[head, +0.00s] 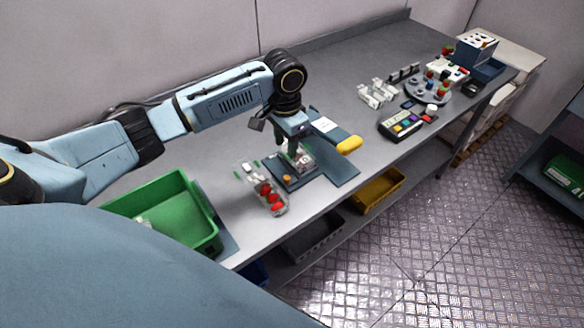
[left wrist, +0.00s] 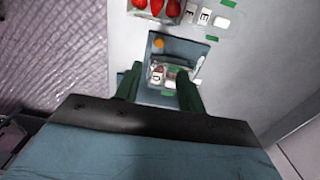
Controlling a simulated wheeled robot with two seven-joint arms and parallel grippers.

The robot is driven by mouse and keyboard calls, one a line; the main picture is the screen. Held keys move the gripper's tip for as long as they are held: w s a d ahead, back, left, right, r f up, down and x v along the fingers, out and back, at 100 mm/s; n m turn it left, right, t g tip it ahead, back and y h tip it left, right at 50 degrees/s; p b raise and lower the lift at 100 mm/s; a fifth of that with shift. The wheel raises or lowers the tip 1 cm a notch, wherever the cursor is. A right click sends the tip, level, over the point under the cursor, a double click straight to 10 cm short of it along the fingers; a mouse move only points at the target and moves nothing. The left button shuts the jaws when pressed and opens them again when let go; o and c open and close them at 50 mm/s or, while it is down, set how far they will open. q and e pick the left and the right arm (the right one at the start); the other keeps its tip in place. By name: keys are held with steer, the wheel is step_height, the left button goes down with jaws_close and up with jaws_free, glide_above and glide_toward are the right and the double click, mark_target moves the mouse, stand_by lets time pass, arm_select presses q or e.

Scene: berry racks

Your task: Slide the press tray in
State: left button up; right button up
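The press (head: 342,176) lies on the bench as a dark blue-grey base with a yellow handle (head: 348,145). Its tray (head: 283,174), a dark plate with an orange knob, sticks out on the left side; it also shows in the left wrist view (left wrist: 182,45). A small clear punnet (head: 303,160) with white and red contents sits on the tray. My left gripper (head: 293,150) points down over the tray and punnet. In the left wrist view its green fingers (left wrist: 159,72) stand apart on either side of the punnet (left wrist: 160,73), with a gap at the left finger. My right gripper is out of view.
A clear punnet of strawberries (head: 270,196) and white letter tiles (head: 245,168) lie left of the tray. A green bin (head: 178,210) stands at the bench's near end. A keypad (head: 407,123) and several small parts sit further right. Bare bench lies between press and keypad.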

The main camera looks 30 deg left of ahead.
arm_select(q)
glide_above(286, 178)
step_height(286, 178, down, 6)
steer(key=shift+r, duration=0.1)
step_height(286, 178, down, 7)
steer(key=shift+f, duration=0.15)
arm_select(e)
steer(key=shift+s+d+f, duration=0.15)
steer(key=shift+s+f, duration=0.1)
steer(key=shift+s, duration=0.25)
arm_select(q)
steer(key=shift+c, duration=0.3)
jaws_close()
